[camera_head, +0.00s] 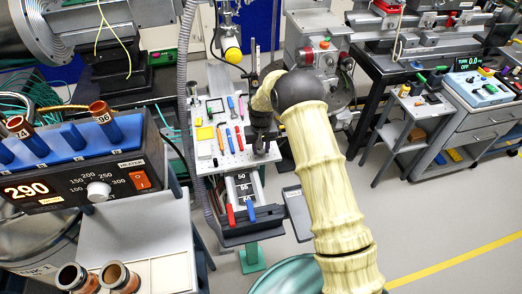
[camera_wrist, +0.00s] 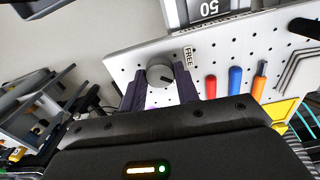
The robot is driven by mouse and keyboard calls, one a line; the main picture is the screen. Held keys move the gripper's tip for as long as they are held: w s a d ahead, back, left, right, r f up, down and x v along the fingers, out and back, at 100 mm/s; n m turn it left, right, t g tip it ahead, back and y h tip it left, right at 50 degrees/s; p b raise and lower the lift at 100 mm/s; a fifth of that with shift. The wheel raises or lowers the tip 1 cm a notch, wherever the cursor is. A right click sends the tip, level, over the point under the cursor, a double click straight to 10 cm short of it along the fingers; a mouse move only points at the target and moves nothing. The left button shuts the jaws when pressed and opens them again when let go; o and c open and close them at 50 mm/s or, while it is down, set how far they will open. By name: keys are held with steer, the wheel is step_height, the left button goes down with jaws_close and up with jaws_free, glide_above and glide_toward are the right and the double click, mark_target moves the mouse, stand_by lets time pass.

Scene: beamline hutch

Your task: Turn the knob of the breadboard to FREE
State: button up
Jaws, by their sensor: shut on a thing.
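The breadboard (camera_head: 206,160) is a white perforated board on a stand in the middle of the head view; it also fills the upper right of the wrist view (camera_wrist: 225,60). Its grey round knob (camera_wrist: 160,75) shows in the wrist view, with a FREE label (camera_wrist: 188,57) just to its right. My gripper (camera_wrist: 160,88) has its two dark fingers on either side of the knob and is shut on it. In the head view my gripper (camera_head: 262,140) is over the board's right edge, and my arm hides the knob there.
Screwdrivers (camera_wrist: 235,80) with red, blue and orange handles and hex keys (camera_wrist: 298,68) lie on the board close to my gripper. A heater unit (camera_head: 85,170) stands at the left. Open floor (camera_head: 420,200) lies to the right.

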steer(key=n+b, duration=0.1)
steer(key=n, duration=0.2)
steer(key=shift+n, duration=0.3)
steer(key=n, duration=0.4)
stand_by(0.4)
steer(key=o, duration=1)
step_height(320, 180, up, 18)
steer(key=shift+f+b, duration=0.25)
steer(key=shift+b, duration=1)
